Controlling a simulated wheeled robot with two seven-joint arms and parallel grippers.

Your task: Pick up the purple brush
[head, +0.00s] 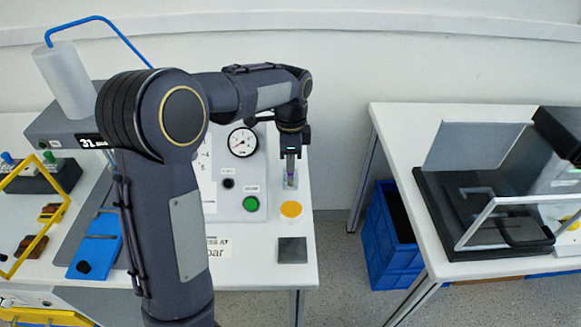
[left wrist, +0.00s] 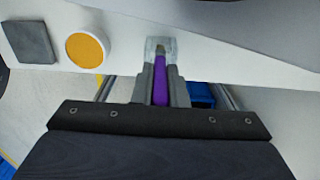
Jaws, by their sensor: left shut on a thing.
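The purple brush (left wrist: 160,88) shows as a purple strip between the fingers of my left gripper in the left wrist view. My left gripper (left wrist: 160,70) is shut on it. In the head view my left gripper (head: 290,178) points down over the right part of the white table, and a small bit of purple shows between its fingers. Around the brush's far end in the wrist view is a clear, glassy holder or cup (left wrist: 160,47). I cannot tell whether the brush is still inside it. My right gripper is not in view.
A yellow-topped round container (head: 291,210) and a dark square plate (head: 292,250) stand on the table in front of my left gripper. A panel with a gauge (head: 242,142) and green button (head: 251,204) is to its left. A blue crate (head: 390,240) stands beside the right table.

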